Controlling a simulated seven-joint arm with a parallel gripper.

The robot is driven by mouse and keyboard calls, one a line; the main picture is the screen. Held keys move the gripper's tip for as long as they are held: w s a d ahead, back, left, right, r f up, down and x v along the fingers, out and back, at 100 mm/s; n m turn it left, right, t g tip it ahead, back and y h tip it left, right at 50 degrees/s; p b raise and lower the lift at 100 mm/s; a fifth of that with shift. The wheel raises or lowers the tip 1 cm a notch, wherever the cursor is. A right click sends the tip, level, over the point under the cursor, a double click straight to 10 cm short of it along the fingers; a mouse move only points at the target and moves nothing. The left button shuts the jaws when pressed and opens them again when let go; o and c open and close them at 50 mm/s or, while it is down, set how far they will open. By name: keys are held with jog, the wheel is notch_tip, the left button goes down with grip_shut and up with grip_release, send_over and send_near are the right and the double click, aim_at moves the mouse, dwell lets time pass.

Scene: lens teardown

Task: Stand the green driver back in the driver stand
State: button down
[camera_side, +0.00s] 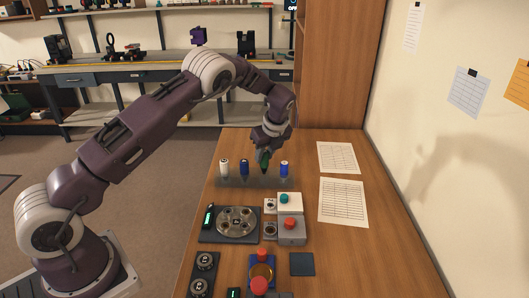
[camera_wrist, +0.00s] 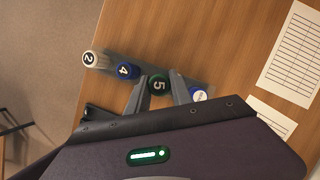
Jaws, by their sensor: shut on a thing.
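The green driver (camera_side: 264,160), with a 5 on its cap, is upright between the fingers of my gripper (camera_side: 265,153). In the wrist view, the two grey fingers (camera_wrist: 159,88) close on either side of the green driver (camera_wrist: 158,83). It is over the driver stand (camera_side: 254,184), in line with the other drivers, in the gap between two blue ones. Its lower end is hard to make out, so I cannot tell whether it is in its hole or just above it.
The stand also holds a white driver (camera_side: 224,167), a blue driver (camera_side: 244,167) on the left, and another blue driver (camera_side: 284,168) close on the right. Toward the front are a round metal plate fixture (camera_side: 237,221) and button boxes (camera_side: 291,228). Paper sheets (camera_side: 343,202) lie on the right.

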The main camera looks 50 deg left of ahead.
aim_at(264, 164)
jog(key=shift+f, duration=1.45)
jog(key=shift+f, duration=0.45)
jog(key=c, duration=0.6)
grip_release()
jog(key=shift+r, duration=3.45)
